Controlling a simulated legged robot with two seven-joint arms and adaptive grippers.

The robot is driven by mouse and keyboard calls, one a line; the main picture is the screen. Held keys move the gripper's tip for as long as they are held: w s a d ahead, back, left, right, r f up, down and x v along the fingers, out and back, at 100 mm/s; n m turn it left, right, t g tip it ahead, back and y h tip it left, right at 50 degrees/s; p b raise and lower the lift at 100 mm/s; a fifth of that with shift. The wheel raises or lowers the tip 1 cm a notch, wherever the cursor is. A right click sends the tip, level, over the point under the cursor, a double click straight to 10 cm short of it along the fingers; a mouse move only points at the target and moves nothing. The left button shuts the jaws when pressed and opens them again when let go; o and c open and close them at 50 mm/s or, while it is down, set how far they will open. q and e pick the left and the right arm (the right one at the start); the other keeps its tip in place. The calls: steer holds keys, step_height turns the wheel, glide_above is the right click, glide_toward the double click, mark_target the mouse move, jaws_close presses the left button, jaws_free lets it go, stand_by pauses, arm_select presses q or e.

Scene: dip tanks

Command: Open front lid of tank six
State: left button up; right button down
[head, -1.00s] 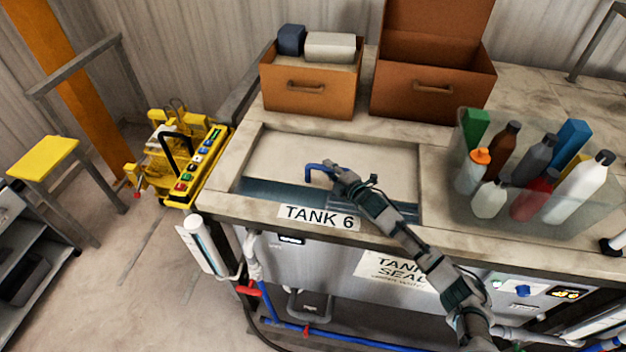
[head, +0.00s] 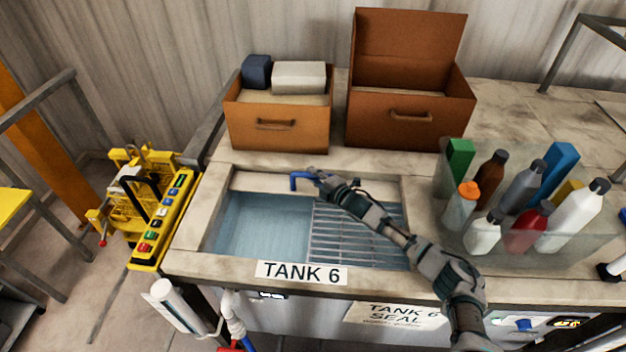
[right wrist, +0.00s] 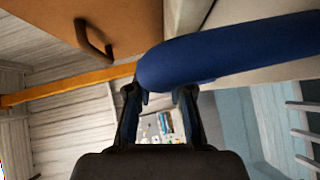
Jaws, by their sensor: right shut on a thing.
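Tank 6 (head: 190,236) has its name label (head: 301,272) on the front rim. Its pale lid (head: 262,181) lies slid to the back of the opening, leaving a narrow strip in view. In front of it, blue water (head: 262,226) and a metal grate (head: 345,235) show. My right gripper (head: 318,176) is shut on the blue handle (head: 299,182) at the lid's front edge. In the right wrist view the blue handle (right wrist: 225,52) crosses between the fingertips (right wrist: 160,92). My left gripper is not in view.
Behind the tank stand a box with blocks on it (head: 280,130) and an open brown box (head: 410,128). A clear bin of bottles (head: 575,245) stands to the right. A yellow control panel (head: 165,220) is at the left.

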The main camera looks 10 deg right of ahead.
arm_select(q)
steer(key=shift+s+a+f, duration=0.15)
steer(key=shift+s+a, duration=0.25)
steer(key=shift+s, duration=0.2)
